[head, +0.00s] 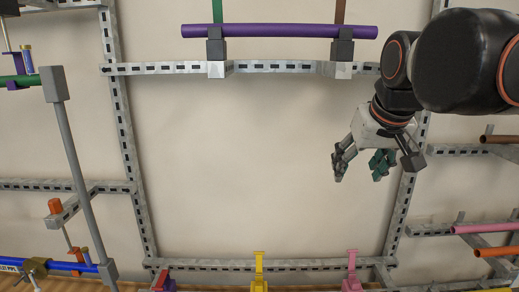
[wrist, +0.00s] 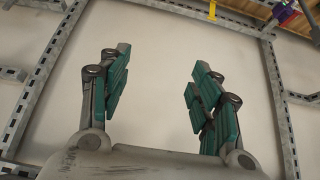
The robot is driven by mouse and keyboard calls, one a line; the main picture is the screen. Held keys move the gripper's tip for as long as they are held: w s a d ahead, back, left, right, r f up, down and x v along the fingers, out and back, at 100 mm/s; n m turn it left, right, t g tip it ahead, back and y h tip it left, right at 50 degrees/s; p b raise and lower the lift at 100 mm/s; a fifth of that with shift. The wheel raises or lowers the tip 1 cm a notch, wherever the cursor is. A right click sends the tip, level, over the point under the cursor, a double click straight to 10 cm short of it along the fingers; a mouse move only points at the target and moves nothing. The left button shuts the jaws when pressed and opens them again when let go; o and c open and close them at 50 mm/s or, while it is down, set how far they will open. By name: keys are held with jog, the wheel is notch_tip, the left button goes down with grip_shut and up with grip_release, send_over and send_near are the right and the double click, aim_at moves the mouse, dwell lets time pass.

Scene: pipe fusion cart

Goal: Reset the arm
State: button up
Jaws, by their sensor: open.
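My gripper (head: 361,167) hangs at the right of the metal frame in the head view, fingers pointing down and a little left. In the wrist view my gripper (wrist: 160,95) has its two teal-padded fingers spread wide apart. Nothing is between them except the plain wall behind. My black arm comes in from the upper right of the head view and hides part of the frame's right upright.
A purple pipe (head: 280,31) rests on grey holders at the top. Yellow (head: 258,270) and pink (head: 352,272) clamps stand along the bottom rail. A grey post (head: 75,170) and blue pipe (head: 60,265) are at left. Pink and orange pipes (head: 497,252) lie at right. The frame's middle is clear.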

jog(key=s+f+b, duration=0.5)
jog(key=f, duration=0.8)
jog(key=s+f+b, duration=0.5)
jog(key=f, duration=0.8)
jog(key=s+f+b, duration=0.5)
jog(key=f, duration=0.8)
jog(key=shift+f+t, duration=0.3)
jog(key=shift+f, duration=0.05)
